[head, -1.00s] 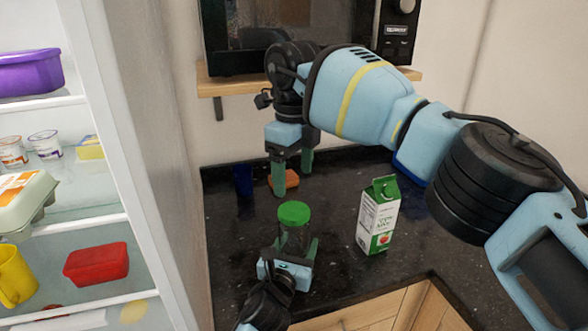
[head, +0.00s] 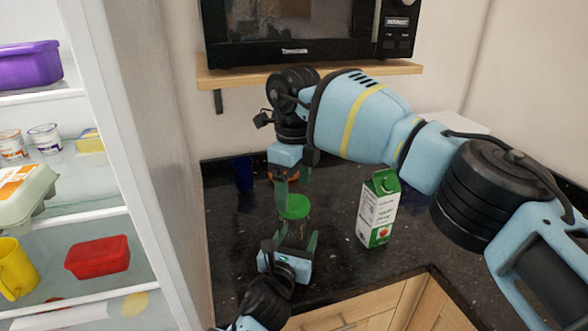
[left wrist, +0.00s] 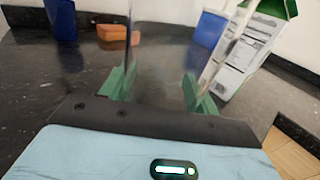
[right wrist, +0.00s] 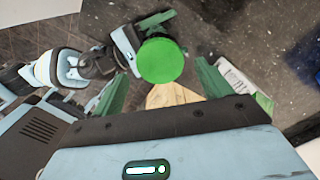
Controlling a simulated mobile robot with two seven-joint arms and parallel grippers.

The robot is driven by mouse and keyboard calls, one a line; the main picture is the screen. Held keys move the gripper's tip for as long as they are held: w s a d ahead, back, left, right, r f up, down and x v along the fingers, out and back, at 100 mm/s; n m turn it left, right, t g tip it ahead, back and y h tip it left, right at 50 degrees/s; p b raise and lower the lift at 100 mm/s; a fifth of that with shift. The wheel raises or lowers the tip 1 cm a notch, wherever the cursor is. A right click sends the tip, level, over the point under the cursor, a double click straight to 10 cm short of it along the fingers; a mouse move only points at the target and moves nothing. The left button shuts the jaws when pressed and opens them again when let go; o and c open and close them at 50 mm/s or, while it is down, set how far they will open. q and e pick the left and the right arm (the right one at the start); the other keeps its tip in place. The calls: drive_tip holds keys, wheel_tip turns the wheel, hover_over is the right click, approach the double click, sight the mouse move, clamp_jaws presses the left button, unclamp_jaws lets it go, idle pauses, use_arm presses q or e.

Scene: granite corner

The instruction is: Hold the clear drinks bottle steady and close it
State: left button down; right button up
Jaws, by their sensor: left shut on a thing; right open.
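The clear drinks bottle (head: 293,233) stands upright on the dark counter, with a green lid (head: 297,207) on top. I cannot tell whether the lid is fully tightened. My left gripper (head: 296,243) is shut around the bottle's body from the front. In the left wrist view the see-through bottle (left wrist: 155,45) is between its green fingers. My right gripper (head: 288,195) is open, pointing down just above the lid. In the right wrist view the lid (right wrist: 161,61) lies between its spread fingertips, with room on each side.
A green-and-white carton (head: 379,208) stands right of the bottle. A blue cup (head: 244,174) and an orange block (left wrist: 116,33) are behind. A microwave (head: 300,30) sits on a shelf above. The open fridge (head: 165,200) is at left.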

drive_tip(key=shift+f, duration=1.45)
drive_tip(key=c, duration=1)
drive_tip(key=o, duration=1.2)
drive_tip(key=shift+r, duration=0.15)
wheel_tip(320, 180, up, 12)
drive_tip(key=shift+f, duration=0.1)
use_arm(q)
drive_tip(key=shift+c, duration=1.4)
unclamp_jaws()
